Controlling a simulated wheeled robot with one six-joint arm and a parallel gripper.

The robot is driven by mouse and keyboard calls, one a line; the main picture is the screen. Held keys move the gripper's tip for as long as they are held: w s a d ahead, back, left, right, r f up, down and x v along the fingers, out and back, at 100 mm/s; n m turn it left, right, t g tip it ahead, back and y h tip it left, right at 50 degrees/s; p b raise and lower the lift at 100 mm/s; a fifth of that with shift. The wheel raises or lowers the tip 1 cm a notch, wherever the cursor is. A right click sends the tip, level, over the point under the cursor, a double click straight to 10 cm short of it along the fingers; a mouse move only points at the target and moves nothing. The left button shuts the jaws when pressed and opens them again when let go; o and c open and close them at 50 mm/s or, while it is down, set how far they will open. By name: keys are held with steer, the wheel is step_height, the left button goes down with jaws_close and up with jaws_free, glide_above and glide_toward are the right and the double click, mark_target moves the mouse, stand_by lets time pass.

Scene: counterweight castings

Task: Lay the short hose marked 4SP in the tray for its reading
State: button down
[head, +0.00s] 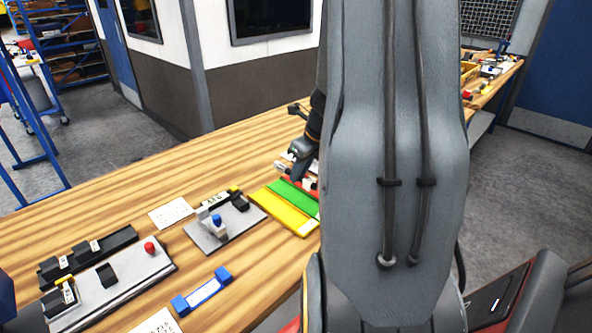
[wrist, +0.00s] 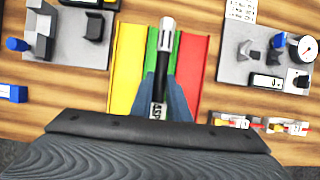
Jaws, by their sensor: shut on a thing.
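My gripper (wrist: 160,88) is shut on a short black hose (wrist: 161,68) with a silver end fitting. A white label on the hose, near the fingers, reads 4SP. In the wrist view the hose lies lengthwise over the green tray (wrist: 150,36), between the yellow tray (wrist: 124,65) and the red tray (wrist: 191,65). I cannot tell whether the hose touches the green tray. In the head view my arm hides the hose and part of the trays; the yellow tray (head: 283,212) and green tray (head: 296,197) show partly.
A grey fixture with a blue knob (head: 216,220) stands left of the trays, and a larger one with a red knob (head: 150,248) lies nearer. In the wrist view a fixture with a round gauge (wrist: 304,48) is at right. Small labelled parts (wrist: 262,124) lie below it.

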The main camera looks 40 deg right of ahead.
steer(key=shift+f+b, duration=2.55)
steer(key=shift+f, duration=0.3)
steer(key=shift+f, duration=0.7)
stand_by(0.7)
steer(key=c, duration=1.6)
jaws_free()
steer(key=shift+r, duration=0.2)
step_height(320, 180, up, 7)
steer(key=p, duration=0.7)
steer(key=shift+f+p, duration=0.1)
steer(key=shift+p, duration=0.2)
